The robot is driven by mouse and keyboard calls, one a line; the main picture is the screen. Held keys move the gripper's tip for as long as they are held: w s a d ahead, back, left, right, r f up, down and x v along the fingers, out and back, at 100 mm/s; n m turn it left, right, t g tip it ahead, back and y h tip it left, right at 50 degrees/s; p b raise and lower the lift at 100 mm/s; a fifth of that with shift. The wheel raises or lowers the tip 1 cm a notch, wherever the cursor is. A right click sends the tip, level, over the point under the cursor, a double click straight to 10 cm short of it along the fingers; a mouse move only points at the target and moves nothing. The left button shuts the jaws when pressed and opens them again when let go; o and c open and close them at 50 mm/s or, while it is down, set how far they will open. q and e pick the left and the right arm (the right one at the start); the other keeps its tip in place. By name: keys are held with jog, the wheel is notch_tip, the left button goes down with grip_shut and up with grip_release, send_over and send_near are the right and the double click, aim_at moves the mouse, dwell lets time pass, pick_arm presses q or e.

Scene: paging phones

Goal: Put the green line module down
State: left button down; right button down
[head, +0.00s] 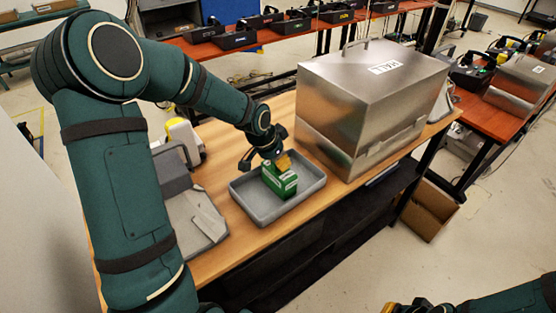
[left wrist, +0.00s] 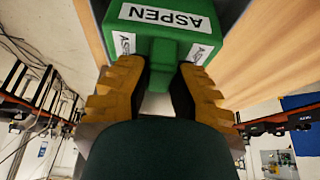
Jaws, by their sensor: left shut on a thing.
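The green line module (head: 280,181) is a green block with white labels; in the left wrist view it (left wrist: 165,50) reads ASPEN. My left gripper (head: 283,160) holds it from above, its yellow fingers (left wrist: 163,80) shut on the block's narrow green grip. In the head view the module appears inside the outline of the shallow grey tray (head: 248,190) on the wooden table. I cannot tell whether its underside touches the tray floor. My right gripper (head: 408,307) shows only partly at the bottom edge, and its fingers are cut off.
A large metal box (head: 350,110) with a lid and label stands right of the tray. A narrow bare strip of table (head: 230,262) runs in front of the tray.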

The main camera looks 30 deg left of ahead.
pick_arm(q)
jog(key=c, duration=1)
grip_release()
jog(key=shift+r, duration=0.1)
jog(key=shift+s+r, duration=0.15)
jog(key=shift+r, duration=0.25)
jog(key=p+v, duration=0.1)
jog(key=v, duration=1)
jog(key=shift+r, duration=0.1)
jog(key=shift+s, duration=0.1)
